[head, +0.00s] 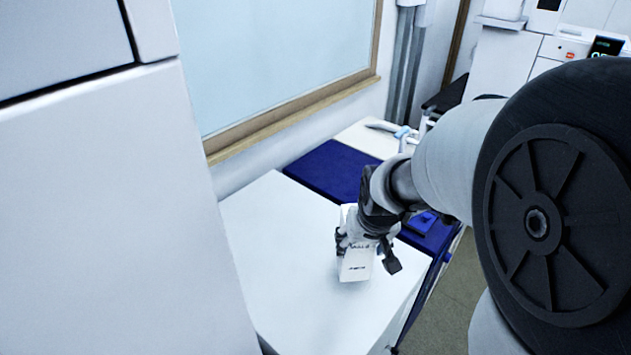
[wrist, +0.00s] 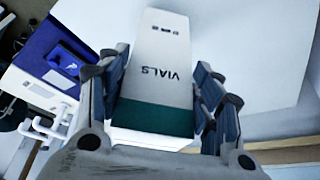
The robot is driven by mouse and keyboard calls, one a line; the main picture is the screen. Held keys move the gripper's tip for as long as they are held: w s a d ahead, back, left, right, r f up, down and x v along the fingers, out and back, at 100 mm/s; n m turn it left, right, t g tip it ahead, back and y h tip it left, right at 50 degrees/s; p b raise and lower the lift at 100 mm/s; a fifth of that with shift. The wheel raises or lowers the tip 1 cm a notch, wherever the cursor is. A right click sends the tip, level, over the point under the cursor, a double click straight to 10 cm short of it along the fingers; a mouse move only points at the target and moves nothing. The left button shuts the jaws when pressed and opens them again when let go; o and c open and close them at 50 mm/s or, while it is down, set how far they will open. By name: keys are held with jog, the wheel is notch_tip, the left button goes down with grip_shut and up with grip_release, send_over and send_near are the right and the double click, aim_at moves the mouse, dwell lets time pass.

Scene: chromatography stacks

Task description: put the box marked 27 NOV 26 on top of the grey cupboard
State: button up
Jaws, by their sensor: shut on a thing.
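My gripper (head: 367,250) is shut on a white box (head: 356,268). In the wrist view the box (wrist: 156,60) has the word VIALS and a dark green band at the end nearest my gripper, with a finger on each side. A small dark mark on its face is too small to read, so I cannot confirm the date 27 NOV 26. The box is over the pale flat top of what looks like the grey cupboard (head: 285,240). I cannot tell whether it touches that top.
A blue-topped surface (head: 325,170) adjoins the pale top at the back, with a small blue item (wrist: 63,58) on it. A tall pale cabinet (head: 100,220) stands close on the left. A wood-framed window panel (head: 280,60) is behind. The pale top left of the box is clear.

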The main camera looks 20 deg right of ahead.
aim_at(359, 254)
jog(key=shift+f+b, duration=0.45)
jog(key=shift+f, duration=1.1)
jog(key=shift+f, duration=0.2)
jog(key=o, duration=1.6)
jog(key=shift+r, duration=0.15)
